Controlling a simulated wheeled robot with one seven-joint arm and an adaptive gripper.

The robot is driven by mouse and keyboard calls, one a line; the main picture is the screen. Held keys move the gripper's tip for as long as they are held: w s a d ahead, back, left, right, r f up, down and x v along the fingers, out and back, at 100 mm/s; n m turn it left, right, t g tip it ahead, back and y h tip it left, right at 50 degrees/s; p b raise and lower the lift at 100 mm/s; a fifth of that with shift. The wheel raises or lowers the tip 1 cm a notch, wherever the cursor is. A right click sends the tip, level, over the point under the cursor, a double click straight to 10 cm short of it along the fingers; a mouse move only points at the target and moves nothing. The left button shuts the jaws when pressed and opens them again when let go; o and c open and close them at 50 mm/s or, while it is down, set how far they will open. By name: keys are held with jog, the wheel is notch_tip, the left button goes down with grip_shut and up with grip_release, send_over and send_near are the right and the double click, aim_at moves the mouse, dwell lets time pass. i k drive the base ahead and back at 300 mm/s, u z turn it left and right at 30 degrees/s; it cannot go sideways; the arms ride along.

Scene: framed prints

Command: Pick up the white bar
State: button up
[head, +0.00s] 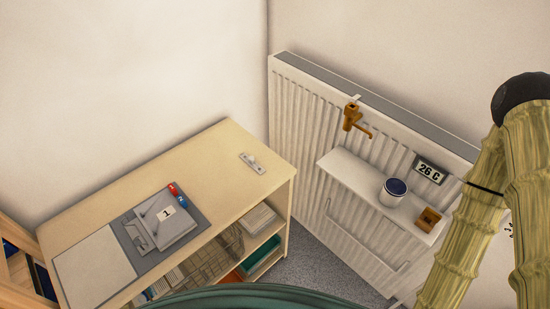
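A small pale grey-white bar (252,163) with a raised round part near its middle lies flat on the light wooden cabinet top (215,155), near its right end. It is the closest match I see to the white bar, though a thin white rail (365,262) also runs across the lower front of the radiator. Nothing touches the small bar, and bare wood surrounds it. My gripper is not in this view, so whether it is open or shut does not show.
A grey device (163,222) marked 1 sits on the cabinet's left part beside a white sheet (93,268). A white radiator (300,115) stands right of the cabinet. Its shelf (350,172) holds a white cup (392,193) and a small brown box (428,219).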

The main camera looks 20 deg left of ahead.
aim_at(250, 160)
jog(key=i, duration=0.25)
jog(key=u, duration=0.8)
